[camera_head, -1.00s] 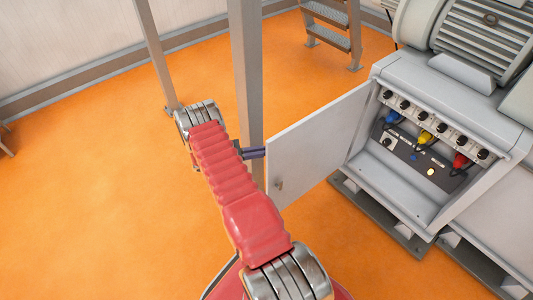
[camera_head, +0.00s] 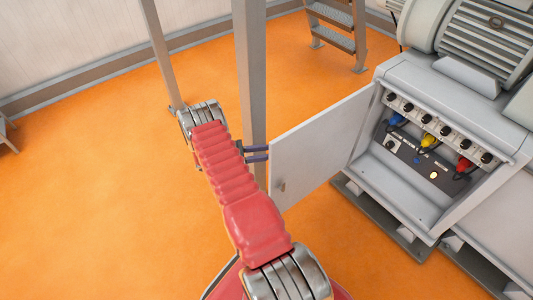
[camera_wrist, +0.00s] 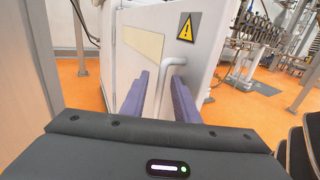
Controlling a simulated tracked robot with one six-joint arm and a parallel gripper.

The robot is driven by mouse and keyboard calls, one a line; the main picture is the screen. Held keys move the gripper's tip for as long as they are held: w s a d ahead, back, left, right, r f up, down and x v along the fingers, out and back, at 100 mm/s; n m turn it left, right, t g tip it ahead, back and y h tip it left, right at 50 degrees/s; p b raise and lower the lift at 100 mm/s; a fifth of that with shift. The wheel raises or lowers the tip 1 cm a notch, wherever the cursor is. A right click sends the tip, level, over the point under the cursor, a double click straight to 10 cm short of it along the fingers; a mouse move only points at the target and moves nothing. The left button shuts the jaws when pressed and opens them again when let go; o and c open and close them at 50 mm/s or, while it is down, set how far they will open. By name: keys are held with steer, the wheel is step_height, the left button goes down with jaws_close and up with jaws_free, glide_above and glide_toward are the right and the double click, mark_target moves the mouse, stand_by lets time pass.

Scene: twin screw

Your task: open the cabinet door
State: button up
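The cabinet door (camera_head: 318,145) stands wide open, swung out to the left of the cabinet (camera_head: 405,215). Its inner face and a small latch (camera_head: 283,187) show in the head view. In the wrist view the door's other face (camera_wrist: 150,45) carries a warning sign and a pale bent handle (camera_wrist: 172,63). My gripper (camera_head: 257,153) is at the door's free edge, partly hidden behind my arm. In the wrist view its two purple fingers (camera_wrist: 160,98) are apart, with the handle showing between them. No grip on the handle shows.
Inside the cabinet are knobs and blue, yellow and red plugs (camera_head: 428,140). A grey post (camera_head: 251,80) stands close to my gripper. Metal steps (camera_head: 338,30) are at the back. The orange floor (camera_head: 110,210) at left is clear.

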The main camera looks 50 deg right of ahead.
steer(key=v, duration=1.3)
steer(key=shift+w, duration=0.3)
steer(key=shift+a, duration=0.15)
steer(key=s+a+f+m+t+y, duration=0.1)
steer(key=s+a+f+m+y, duration=0.1)
steer(key=s+a+f+y, duration=0.25)
steer(key=s+a+r+m+t+y, duration=0.1)
steer(key=a+r+m+t+y, duration=0.25)
steer(key=a+r, duration=0.65)
steer(key=s+a+r+m+t+y, duration=0.1)
steer(key=a+r+m+t+y, duration=0.25)
steer(key=a+r, duration=0.65)
steer(key=s+a+r+t, duration=0.3)
steer(key=r, duration=0.4)
steer(key=s+a+r+t+y, duration=0.1)
steer(key=s+a+r+t, duration=0.2)
steer(key=r, duration=0.5)
steer(key=s+a+r+t, duration=0.3)
steer(key=s+r, duration=0.2)
steer(key=r, duration=0.2)
steer(key=shift+r+t+y, duration=0.35)
steer(key=shift+r+t, duration=0.05)
